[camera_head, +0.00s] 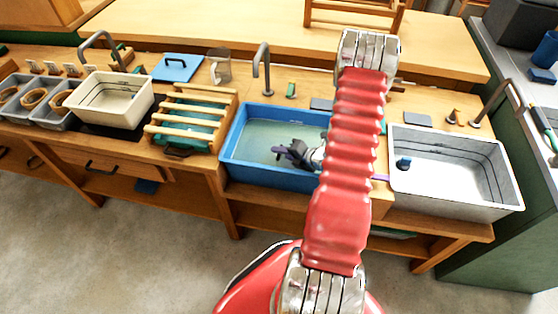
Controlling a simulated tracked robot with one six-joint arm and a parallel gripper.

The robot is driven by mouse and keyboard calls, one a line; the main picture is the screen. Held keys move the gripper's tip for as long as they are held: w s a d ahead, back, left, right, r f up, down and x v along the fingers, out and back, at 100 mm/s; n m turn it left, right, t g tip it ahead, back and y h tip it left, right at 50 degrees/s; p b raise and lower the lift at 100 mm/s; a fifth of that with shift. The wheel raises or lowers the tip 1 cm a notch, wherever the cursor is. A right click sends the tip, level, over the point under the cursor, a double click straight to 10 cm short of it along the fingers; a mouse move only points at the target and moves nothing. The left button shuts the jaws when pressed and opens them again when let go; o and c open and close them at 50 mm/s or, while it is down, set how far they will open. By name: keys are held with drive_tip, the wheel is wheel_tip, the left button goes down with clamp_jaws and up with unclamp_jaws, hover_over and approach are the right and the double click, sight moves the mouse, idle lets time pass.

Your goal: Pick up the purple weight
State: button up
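My gripper (284,151) is dark and hangs over the blue basin (233,150). It is small in view, and I cannot tell whether its fingers are open or shut, or its exact height above the water. My red arm crosses in front of the right part of this basin. A small purple strip (380,177) shows just right of my arm, between the blue basin and the grey basin. I cannot tell whether it is the purple weight. No other clearly purple object shows, and my arm hides part of the counter there.
The grey basin (500,205) on the right holds a small blue object (403,163). Left of the blue basin are a wooden slatted rack (190,107) and a cream basin (138,112). Taps, including one behind the blue basin (262,62), rise along the counter's back.

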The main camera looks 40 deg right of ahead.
drive_tip(key=shift+c, duration=0.5)
clamp_jaws()
